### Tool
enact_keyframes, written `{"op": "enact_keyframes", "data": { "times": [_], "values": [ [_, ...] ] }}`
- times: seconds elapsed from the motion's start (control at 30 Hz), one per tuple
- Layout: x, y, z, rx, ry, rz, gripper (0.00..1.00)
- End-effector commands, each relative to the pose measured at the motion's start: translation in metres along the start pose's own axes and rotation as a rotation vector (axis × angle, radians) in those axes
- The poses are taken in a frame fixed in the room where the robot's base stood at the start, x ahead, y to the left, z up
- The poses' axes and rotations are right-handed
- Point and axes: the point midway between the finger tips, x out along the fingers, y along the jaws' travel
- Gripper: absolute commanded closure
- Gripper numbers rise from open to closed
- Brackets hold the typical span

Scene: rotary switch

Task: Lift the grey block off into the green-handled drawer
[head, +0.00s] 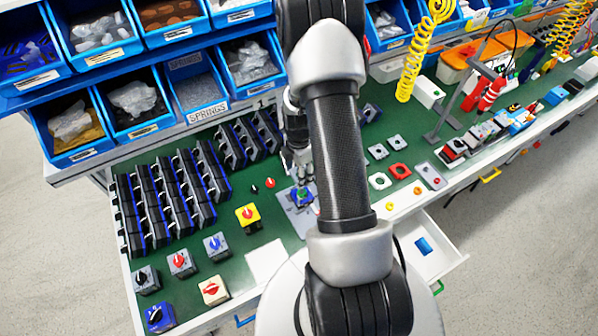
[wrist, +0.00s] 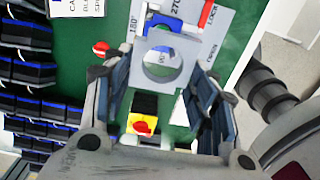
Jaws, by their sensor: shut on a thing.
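My gripper (wrist: 158,100) is shut on the grey block (wrist: 190,68), a square plate with a large round hole, seen between the fingers in the wrist view. In the head view my gripper (head: 297,165) is over the grey marked plate (head: 303,222), partly hidden by my arm. A blue and green part (head: 302,196) stands on that plate under the gripper. The block cannot be made out clearly in the head view. The green-handled drawer (head: 458,262) is open at the front right, with its green handle (head: 438,287) showing and a blue piece (head: 424,246) inside.
A yellow switch with a red knob (head: 248,217) and several other switches stand left of the plate. Rows of black-blue modules (head: 165,195) fill the left. Blue bins (head: 130,105) line the back. Grey and red square parts (head: 398,171) lie to the right.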

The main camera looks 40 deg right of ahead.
Motion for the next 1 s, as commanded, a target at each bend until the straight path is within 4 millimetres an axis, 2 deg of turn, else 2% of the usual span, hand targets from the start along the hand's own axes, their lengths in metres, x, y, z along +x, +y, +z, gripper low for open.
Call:
{"op": "enact_keyframes", "data": {
  "times": [1.0],
  "values": [
    [-0.053,0.000,0.000,0.000,0.000,0.000,0.69]
  ]
}}
